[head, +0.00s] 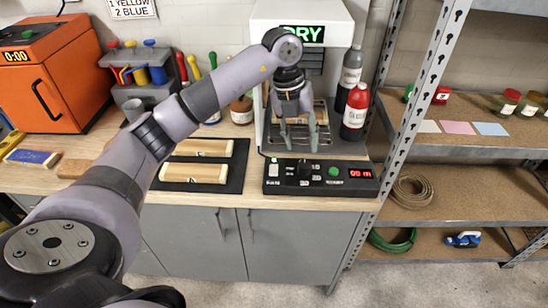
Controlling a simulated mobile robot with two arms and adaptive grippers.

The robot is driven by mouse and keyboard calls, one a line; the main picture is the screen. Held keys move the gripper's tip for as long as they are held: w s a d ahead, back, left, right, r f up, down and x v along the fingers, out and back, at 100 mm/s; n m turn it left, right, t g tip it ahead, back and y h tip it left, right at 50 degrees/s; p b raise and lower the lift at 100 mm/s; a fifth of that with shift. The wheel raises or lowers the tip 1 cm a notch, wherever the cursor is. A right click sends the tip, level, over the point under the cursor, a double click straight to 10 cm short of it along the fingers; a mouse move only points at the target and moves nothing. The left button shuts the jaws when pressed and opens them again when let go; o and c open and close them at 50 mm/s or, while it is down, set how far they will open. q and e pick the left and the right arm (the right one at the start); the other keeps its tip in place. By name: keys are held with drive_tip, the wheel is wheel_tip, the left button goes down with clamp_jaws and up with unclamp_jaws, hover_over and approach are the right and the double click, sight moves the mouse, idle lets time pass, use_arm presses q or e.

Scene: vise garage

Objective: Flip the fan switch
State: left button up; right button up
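A black control panel (320,190) sits at the front of the white drying station (262,45), under a green "DRY" sign (302,34). The panel bears a pale switch or label at its left, a dark knob-like part (304,171), a green button (333,171) and a red display (361,173). Its labels are too small to read, so I cannot tell which control is the fan switch. My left gripper (299,146) points down just above and behind the panel, fingers apart and empty. It hides part of the station's inside. My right gripper is not in view.
A grey bottle (349,75) and a red bottle (355,112) stand right of the gripper. Left of the panel, wooden pieces (194,173) lie on a dark mat (236,177). A metal shelf post (411,100) rises at the right.

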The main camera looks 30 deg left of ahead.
sight(274, 164)
use_arm(q)
drive_tip(key=s+a+r+n+y, duration=0.1)
drive_tip(key=a+r+n+y, duration=0.1)
drive_tip(key=a, duration=0.5)
drive_tip(key=shift+g, duration=0.4)
wheel_tip(274, 164, down, 10)
drive_tip(key=shift+s+f+p, duration=0.1)
drive_tip(key=shift+f+p, duration=0.05)
drive_tip(key=shift+p, duration=0.55)
drive_tip(key=shift+f, duration=0.65)
drive_tip(key=shift+c, duration=0.4)
clamp_jaws()
